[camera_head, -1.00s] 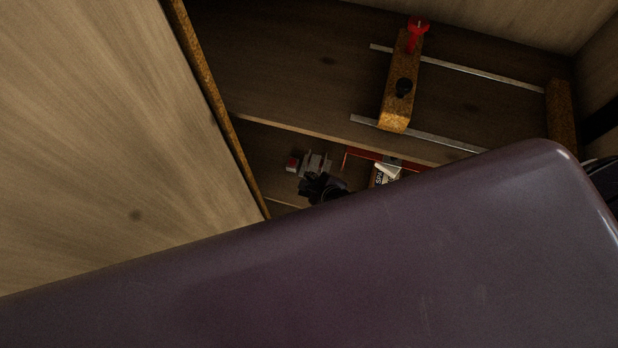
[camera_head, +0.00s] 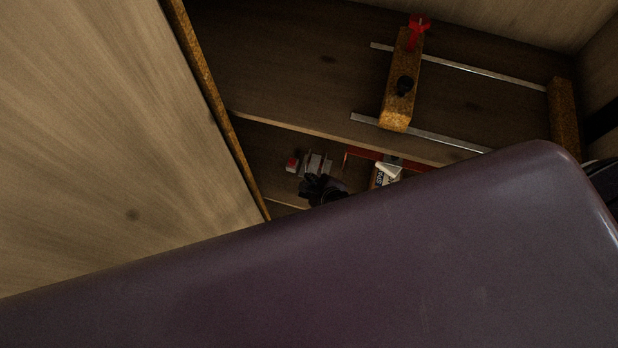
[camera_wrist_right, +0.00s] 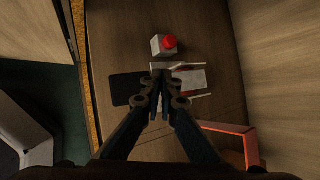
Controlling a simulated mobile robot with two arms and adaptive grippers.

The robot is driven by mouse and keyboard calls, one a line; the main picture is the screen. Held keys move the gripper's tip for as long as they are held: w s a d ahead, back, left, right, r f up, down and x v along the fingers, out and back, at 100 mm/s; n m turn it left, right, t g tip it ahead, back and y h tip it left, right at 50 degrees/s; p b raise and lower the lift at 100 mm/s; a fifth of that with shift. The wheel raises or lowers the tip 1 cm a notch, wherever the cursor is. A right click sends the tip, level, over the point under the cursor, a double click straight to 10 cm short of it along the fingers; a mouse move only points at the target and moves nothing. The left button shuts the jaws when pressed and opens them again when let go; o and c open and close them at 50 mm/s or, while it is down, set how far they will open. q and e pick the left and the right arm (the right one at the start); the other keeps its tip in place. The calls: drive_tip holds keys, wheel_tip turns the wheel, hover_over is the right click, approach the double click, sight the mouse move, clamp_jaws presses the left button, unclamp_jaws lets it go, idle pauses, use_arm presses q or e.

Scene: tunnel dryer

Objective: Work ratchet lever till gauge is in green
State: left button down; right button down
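My right gripper (camera_head: 322,188) shows small and dark in the head view, low in the open cabinet, partly hidden by a purple surface. In the right wrist view its fingers (camera_wrist_right: 161,98) are drawn close together over a small grey mechanism (camera_wrist_right: 190,80) with pale bars. I cannot tell whether anything is between the fingertips. A pale box with a red knob (camera_wrist_right: 163,44) stands just beyond the tips. I cannot pick out the ratchet lever with certainty, and no gauge dial or green zone can be read. My left gripper is not in view.
A smooth purple surface (camera_head: 330,270) blocks the lower head view. A wooden block (camera_head: 400,90) with a red piece (camera_head: 418,28) sits across two metal rails on the upper shelf. A red frame (camera_wrist_right: 238,130) stands right of the gripper. A wooden panel (camera_head: 110,130) bounds the left.

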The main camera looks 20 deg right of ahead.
drive_tip(key=shift+s+a+f+b, duration=0.1)
drive_tip(key=shift+s+f+b, duration=0.15)
drive_tip(key=shift+f, duration=0.2)
drive_tip(key=shift+s+a+f+b, duration=0.1)
drive_tip(key=shift+s+f+b, duration=0.1)
drive_tip(key=shift+f, duration=0.25)
idle(0.3)
drive_tip(key=shift+w+r+p, duration=0.15)
drive_tip(key=shift+r+p, duration=1.65)
drive_tip(key=shift+p, duration=0.2)
drive_tip(key=shift+d+r+p, duration=0.1)
drive_tip(key=shift+r+p, duration=0.3)
drive_tip(key=shift+r, duration=0.1)
drive_tip(key=shift+w, duration=0.1)
drive_tip(key=shift+w, duration=0.1)
drive_tip(key=shift+d+r, duration=0.1)
drive_tip(key=shift+r, duration=0.15)
drive_tip(key=r+p, duration=0.4)
drive_tip(key=p, duration=0.1)
drive_tip(key=shift+w+r, duration=0.2)
drive_tip(key=shift+r, duration=0.15)
